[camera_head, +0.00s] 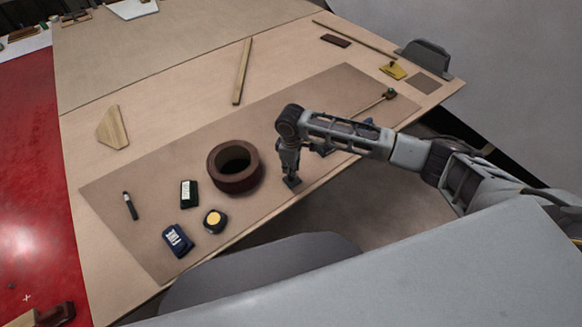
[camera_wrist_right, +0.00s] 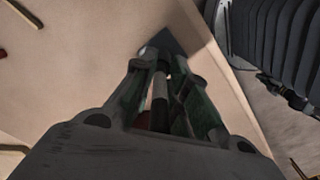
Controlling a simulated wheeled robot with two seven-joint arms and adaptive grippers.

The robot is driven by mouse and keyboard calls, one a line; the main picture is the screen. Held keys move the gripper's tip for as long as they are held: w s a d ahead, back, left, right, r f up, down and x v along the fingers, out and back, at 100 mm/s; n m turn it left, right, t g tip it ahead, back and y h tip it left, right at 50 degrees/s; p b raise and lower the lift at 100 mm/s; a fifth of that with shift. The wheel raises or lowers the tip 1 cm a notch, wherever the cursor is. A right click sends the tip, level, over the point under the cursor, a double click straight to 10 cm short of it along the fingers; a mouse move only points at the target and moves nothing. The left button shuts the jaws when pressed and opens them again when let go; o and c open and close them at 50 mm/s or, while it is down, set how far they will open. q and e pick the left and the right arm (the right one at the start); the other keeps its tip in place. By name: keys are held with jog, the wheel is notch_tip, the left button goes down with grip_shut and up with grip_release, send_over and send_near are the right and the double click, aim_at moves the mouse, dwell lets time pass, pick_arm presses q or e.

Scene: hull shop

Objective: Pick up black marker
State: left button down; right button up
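The black marker (camera_head: 130,205) lies on the brown mat at the left of the table, a slim dark stick with a paler band near its upper end. My right gripper (camera_head: 291,181) points down at the mat's near edge, to the right of the tape roll and well apart from the marker. In the right wrist view its fingers (camera_wrist_right: 163,58) converge, with a narrow grey and dark shape between them. I cannot tell what that shape is or how far the fingers are apart. My left gripper is not in view.
A dark red-brown tape roll (camera_head: 217,178) stands between marker and gripper. A wooden wedge (camera_head: 112,128) and strip (camera_head: 242,71) lie farther back.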

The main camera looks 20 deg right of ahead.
grip_shut()
jog(key=shift+r, duration=0.15)
jog(key=shift+r, duration=4.9)
jog(key=shift+f, duration=0.15)
